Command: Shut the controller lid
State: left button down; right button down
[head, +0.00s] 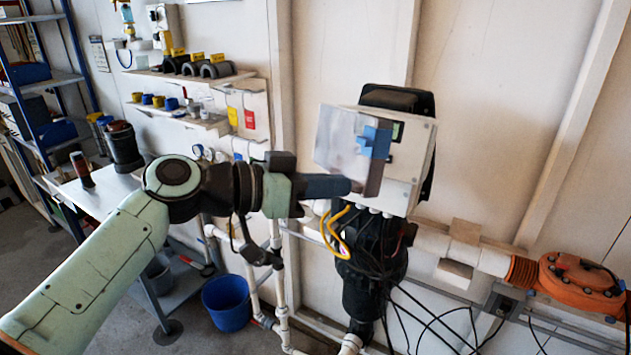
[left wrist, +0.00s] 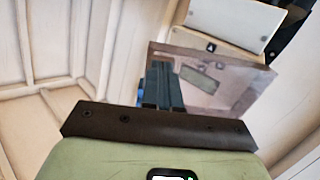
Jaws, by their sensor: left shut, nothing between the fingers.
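The controller (head: 407,180) is a pale grey box on the wall above a black vessel. Its lid (head: 335,140) is a see-through panel standing open, swung out toward the left of the box. A blue shape shows on or through the lid; I cannot tell what it is. My left gripper (head: 347,187) is shut and empty, its dark blue fingers at the lid's lower edge. In the left wrist view the fingers (left wrist: 163,88) overlap the tinted lid (left wrist: 225,85); whether they touch it is unclear. My right gripper is not in view.
Yellow and black cables (head: 338,230) hang below the box. An orange pump (head: 580,285) and white pipes run to the right. Shelves with cups, a bench, and a blue bucket (head: 226,303) stand at left. The wall above and right of the box is bare.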

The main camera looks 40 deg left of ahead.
aim_at(362, 189)
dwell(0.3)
pick_arm(q)
jog(key=w+d+y, duration=0.1)
jog(key=w+d+n+y, duration=0.1)
jog(key=w+d+n+t+y, duration=0.1)
jog(key=y, duration=0.1)
jog(key=shift+w+d+f, duration=0.1)
jog(key=shift+d+f, duration=0.2)
jog(key=shift+f, duration=0.05)
jog(key=d+p+x, duration=0.1)
jog(key=x, duration=0.6)
jog(key=shift+d, duration=0.3)
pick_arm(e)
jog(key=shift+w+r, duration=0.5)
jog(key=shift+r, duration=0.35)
pick_arm(q)
jog(key=shift+r, duration=0.1)
